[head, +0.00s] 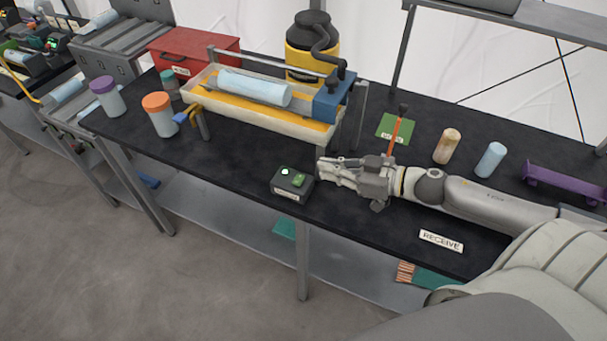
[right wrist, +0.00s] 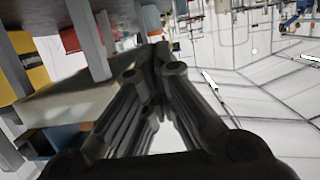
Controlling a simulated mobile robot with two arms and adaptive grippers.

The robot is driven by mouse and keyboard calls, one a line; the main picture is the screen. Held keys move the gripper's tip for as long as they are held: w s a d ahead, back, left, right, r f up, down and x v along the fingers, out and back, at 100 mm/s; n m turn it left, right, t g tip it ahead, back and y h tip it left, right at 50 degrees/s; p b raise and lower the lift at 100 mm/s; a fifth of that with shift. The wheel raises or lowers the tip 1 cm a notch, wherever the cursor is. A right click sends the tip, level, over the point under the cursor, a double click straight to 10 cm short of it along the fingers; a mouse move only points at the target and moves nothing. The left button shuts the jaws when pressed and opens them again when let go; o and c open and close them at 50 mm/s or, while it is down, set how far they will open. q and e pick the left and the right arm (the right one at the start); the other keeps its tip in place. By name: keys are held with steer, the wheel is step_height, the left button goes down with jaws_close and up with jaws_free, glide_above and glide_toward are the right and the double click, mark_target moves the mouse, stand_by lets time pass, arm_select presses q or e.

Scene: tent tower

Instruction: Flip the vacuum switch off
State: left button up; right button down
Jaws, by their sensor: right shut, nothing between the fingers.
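A small dark switch box (head: 290,184) with a white round knob and a green part on top sits near the front edge of the black table. A label is on its front face; I cannot read it. My right gripper (head: 320,168) is shut and empty, with its fingertips just right of the box. I cannot tell if they touch it. In the right wrist view the closed fingers (right wrist: 158,52) meet at the tips, and I cannot make out the switch there. My left gripper is not in view.
A tray with a light-blue cylinder (head: 255,88) and a blue block (head: 334,100) stands behind the box. A yellow and black tank (head: 312,50) is at the back. Jars with orange (head: 160,115) and purple (head: 107,97) lids stand left. An orange lever (head: 395,132) rises behind my right arm.

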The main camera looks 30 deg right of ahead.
mark_target(303, 188)
steer(key=p+x, duration=0.2)
steer(key=x, duration=0.4)
steer(key=shift+w+a+r, duration=0.1)
steer(key=shift+w+a, duration=0.05)
steer(key=shift+w, duration=0.15)
steer(key=shift+w+a+f, duration=0.1)
steer(key=shift+a+f, duration=0.1)
steer(key=shift+f, duration=2)
steer(key=shift+f, duration=0.1)
steer(key=shift+f+n, duration=0.25)
steer(key=shift+n, duration=0.15)
steer(key=shift+r, duration=0.1)
